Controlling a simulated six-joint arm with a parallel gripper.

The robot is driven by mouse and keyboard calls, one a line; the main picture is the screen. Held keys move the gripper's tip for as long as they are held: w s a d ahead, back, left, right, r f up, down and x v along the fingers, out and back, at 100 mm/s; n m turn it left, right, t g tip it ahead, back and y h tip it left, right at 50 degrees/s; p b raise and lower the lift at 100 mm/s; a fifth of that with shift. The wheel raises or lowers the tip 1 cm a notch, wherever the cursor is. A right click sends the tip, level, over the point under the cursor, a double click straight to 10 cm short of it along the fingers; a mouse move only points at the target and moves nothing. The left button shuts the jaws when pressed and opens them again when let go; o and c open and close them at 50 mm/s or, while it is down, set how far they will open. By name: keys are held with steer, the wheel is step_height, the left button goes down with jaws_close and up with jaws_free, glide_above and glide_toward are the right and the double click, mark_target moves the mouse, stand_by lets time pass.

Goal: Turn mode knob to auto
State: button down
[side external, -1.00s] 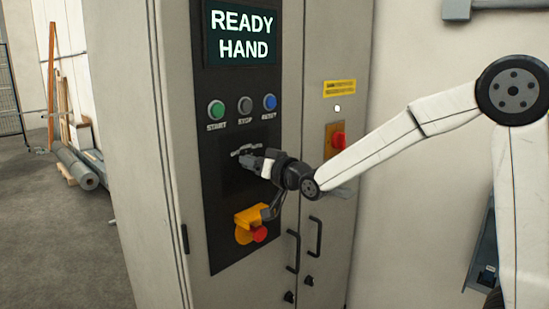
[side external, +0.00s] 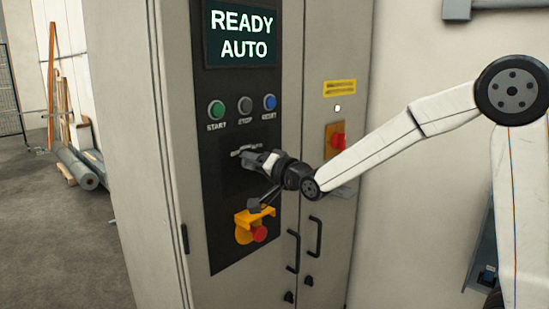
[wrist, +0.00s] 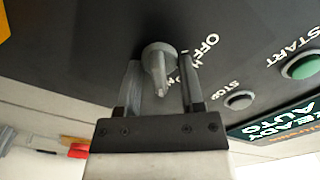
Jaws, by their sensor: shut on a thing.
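The mode knob (wrist: 157,62) is a grey rotary knob on the dark control panel (side external: 225,195). In the wrist view it sits between the two fingers of my gripper (wrist: 158,85), which is shut on it. An OFF label shows beside the knob, and another label is partly hidden by a finger. In the side external view my gripper (side external: 247,163) is at the panel below the button row and hides the knob. The display (side external: 240,35) reads READY AUTO.
Green START (side external: 216,110), grey STOP (side external: 245,105) and blue RESET (side external: 269,102) buttons sit above my gripper. A red emergency button (side external: 259,234) with a yellow guard (side external: 243,222) is close below. A red switch (side external: 338,140) and door handles (side external: 318,237) are to the right.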

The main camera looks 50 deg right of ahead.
steer(key=shift+c, duration=1.2)
jaws_free()
steer(key=s, duration=0.7)
steer(key=shift+s, duration=0.4)
steer(key=s+f+n+g, duration=0.45)
steer(key=f+g, duration=0.25)
steer(key=f, duration=0.6)
steer(key=s+a+f+n+g, duration=0.1)
steer(key=s+f+n+g, duration=0.4)
steer(key=s+f+g, duration=0.3)
steer(key=s+f, duration=0.2)
steer(key=s, duration=0.2)
steer(key=shift+s+a+f, duration=0.2)
steer(key=shift+s+a, duration=0.15)
steer(key=shift+a, duration=0.05)
